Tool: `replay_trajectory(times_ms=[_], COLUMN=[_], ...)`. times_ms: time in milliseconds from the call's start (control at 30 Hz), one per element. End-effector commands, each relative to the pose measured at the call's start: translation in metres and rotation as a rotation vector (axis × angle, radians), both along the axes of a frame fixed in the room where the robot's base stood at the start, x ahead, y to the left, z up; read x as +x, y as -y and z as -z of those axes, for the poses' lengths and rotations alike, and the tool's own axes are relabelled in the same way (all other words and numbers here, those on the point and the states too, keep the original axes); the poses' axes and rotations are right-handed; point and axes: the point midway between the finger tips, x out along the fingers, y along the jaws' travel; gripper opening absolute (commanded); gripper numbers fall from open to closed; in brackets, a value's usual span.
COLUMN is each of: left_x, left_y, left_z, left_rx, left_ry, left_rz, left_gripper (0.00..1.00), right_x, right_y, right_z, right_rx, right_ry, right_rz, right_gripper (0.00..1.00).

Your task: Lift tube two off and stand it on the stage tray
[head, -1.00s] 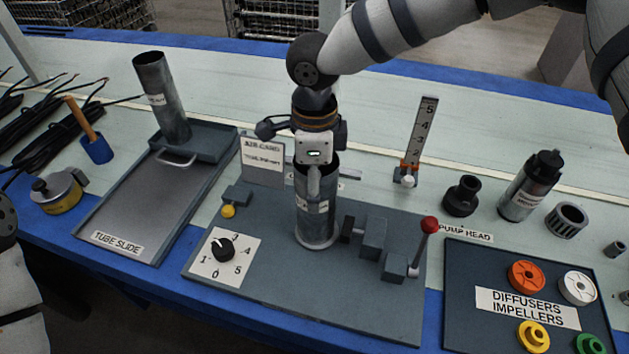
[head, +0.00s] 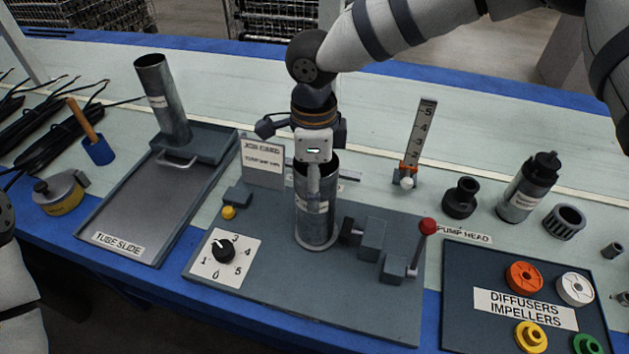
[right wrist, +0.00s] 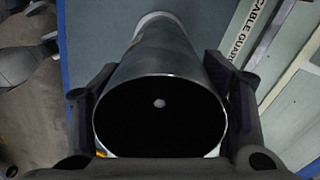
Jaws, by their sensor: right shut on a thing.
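A grey metal tube (head: 318,215) stands upright on the round base of the grey fixture plate (head: 290,295). It bears a small white label that I cannot read. My right gripper (head: 314,178) comes down from above and is shut on its upper part. In the right wrist view the tube's dark open mouth (right wrist: 160,115) sits between the two fingers of the right gripper (right wrist: 160,95). A second grey tube (head: 163,100) stands, leaning in the picture, on the back of the tray marked TUBE SLIDE (head: 135,215). My left gripper is out of view.
On the plate are a numbered dial (head: 223,250), grey blocks (head: 372,240) and a red-knobbed lever (head: 427,228). A numbered gauge (head: 418,135) stands behind right. The TUBE SLIDE tray's front is clear.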

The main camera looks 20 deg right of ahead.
Motion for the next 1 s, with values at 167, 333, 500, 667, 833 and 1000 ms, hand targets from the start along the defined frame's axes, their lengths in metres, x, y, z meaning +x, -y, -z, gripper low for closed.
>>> replay_trajectory(times_ms=[167, 333, 500, 667, 833, 1000], left_x=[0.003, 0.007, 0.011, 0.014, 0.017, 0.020], left_y=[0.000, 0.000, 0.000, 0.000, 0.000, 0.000], left_z=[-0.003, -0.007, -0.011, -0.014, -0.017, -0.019], left_rx=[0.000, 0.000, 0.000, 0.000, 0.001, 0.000], left_ry=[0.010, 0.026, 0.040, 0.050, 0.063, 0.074], left_rz=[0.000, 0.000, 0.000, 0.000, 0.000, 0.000], left_gripper=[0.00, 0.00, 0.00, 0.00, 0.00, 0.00], right_x=[0.002, 0.002, 0.002, 0.002, 0.002, 0.002], right_y=[-0.001, -0.001, -0.001, -0.001, 0.000, -0.001], right_z=[-0.009, -0.022, -0.033, -0.043, -0.054, -0.065], right_rx=[0.002, 0.002, 0.003, 0.003, 0.002, 0.002], right_ry=[0.008, 0.010, 0.010, 0.010, 0.010, 0.009], right_rz=[0.001, 0.002, 0.001, 0.000, 0.002, 0.001], right_gripper=[0.27, 0.27, 0.26, 0.26, 0.26, 0.26])
